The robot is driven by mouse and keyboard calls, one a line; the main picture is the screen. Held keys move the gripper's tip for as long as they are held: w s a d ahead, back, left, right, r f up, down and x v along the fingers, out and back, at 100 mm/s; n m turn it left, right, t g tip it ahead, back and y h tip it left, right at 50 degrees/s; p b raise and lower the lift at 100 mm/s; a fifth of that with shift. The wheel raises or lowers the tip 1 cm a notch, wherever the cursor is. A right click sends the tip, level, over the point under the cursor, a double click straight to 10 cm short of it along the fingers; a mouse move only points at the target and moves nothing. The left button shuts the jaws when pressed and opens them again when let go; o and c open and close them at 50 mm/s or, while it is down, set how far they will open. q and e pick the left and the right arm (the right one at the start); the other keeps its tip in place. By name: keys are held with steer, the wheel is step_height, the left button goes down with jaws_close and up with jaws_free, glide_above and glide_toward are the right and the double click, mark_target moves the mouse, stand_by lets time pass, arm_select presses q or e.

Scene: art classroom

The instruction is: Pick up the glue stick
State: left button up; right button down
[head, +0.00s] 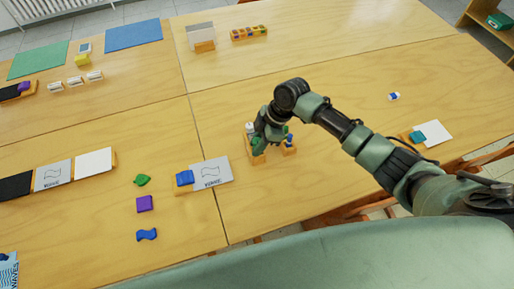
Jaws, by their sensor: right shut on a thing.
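My right gripper (262,144) is at the middle of the table, at the end of the arm coming in from the right. It points down and is shut on a slim upright thing with a white top, which looks like the glue stick (250,127). The gripper hides most of it, so I cannot tell whether it is clear of the small wooden block (258,159) beneath. My left gripper is out of view.
A wooden block with a blue-topped item (289,140) stands just right of the gripper. A small blue-and-white item (394,97) lies farther right. Cards, including a white one (434,132), and coloured pieces (145,204) lie around. Table between is clear.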

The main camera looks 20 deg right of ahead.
steer(key=shift+r, duration=0.1)
steer(key=shift+r, duration=0.25)
step_height(320, 180, up, 19)
steer(key=b, duration=0.2)
steer(key=shift+r, duration=0.2)
stand_by(0.4)
